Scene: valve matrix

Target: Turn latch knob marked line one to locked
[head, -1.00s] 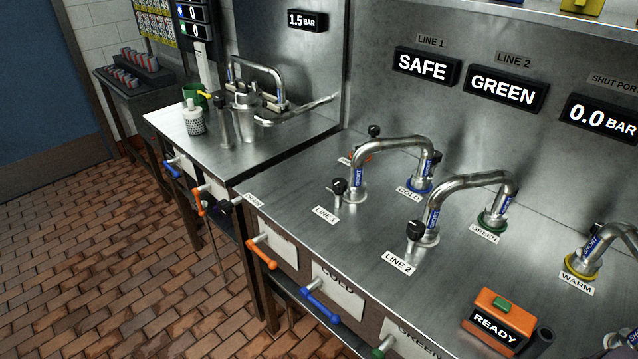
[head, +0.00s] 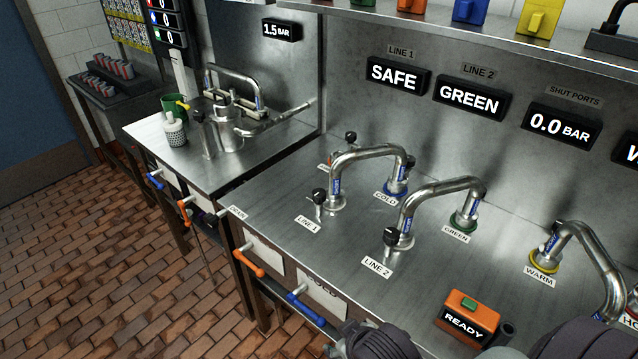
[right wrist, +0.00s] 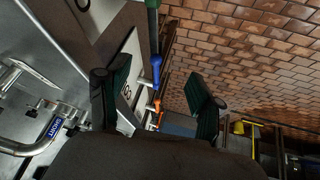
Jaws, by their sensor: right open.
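The black latch knob (head: 319,196) beside the LINE 1 label (head: 307,224) stands on the steel counter at the foot of a bent pipe (head: 368,153). A similar black knob (head: 390,237) stands by the LINE 2 label (head: 377,267). The display under the LINE 1 plate (head: 398,76) reads SAFE. My right gripper (right wrist: 158,98) is open and empty in the right wrist view, its dark fingers apart. Part of my right arm shows at the bottom edge of the head view, in front of the counter and well short of the LINE 1 knob. My left gripper is not in view.
Orange (head: 262,262) and blue (head: 306,309) handles stick out from the counter's front. An orange READY box (head: 468,318) sits at the front right. More bent pipes rise along the counter. Bare steel lies left of the LINE 1 knob.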

